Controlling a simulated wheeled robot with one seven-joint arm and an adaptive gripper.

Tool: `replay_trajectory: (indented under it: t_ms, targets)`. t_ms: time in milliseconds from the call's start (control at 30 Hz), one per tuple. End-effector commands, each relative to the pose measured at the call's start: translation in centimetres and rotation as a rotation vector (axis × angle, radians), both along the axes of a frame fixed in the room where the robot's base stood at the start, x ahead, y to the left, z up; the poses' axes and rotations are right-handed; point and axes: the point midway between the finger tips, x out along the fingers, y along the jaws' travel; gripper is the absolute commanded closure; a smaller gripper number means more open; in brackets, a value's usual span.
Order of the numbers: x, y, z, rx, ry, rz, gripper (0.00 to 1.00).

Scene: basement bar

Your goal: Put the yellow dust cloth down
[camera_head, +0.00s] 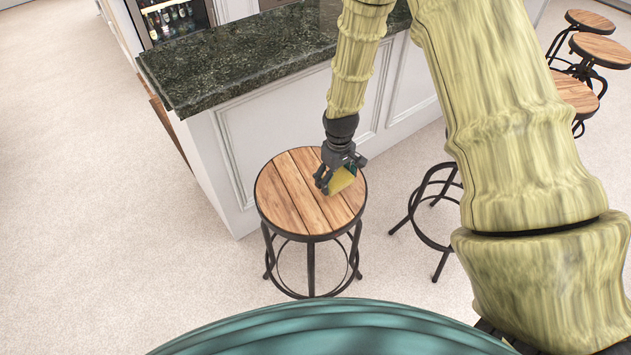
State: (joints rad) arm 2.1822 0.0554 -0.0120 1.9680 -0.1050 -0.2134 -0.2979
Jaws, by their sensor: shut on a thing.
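The yellow dust cloth (341,181) shows as a small yellow patch at the fingers of my gripper (329,182). My gripper is dark grey and is shut on the cloth, covering part of it. Both appear over the right part of a round wooden stool seat (289,201). I cannot tell whether the cloth touches the seat.
A bar counter with a dark green stone top (235,62) and white panels stands just behind the stool. Another stool's black legs (427,205) stand to the right, partly hidden by my arm. Several wooden stools (600,50) are at the upper right. The pale floor (110,230) at left is clear.

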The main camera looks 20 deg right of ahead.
Motion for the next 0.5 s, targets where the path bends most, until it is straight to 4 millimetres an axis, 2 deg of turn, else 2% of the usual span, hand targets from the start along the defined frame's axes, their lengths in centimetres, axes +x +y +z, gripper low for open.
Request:
replay_trajectory:
  t_ms: [33, 200, 500]
  targets:
    - [0.3, 1.1, 0.2, 0.0, 0.001, 0.005, 0.46]
    - [1.3, 3.5, -0.1, 0.0, 0.001, 0.002, 0.46]
    - [2.0, 5.4, -0.4, 0.0, 0.001, 0.003, 0.46]
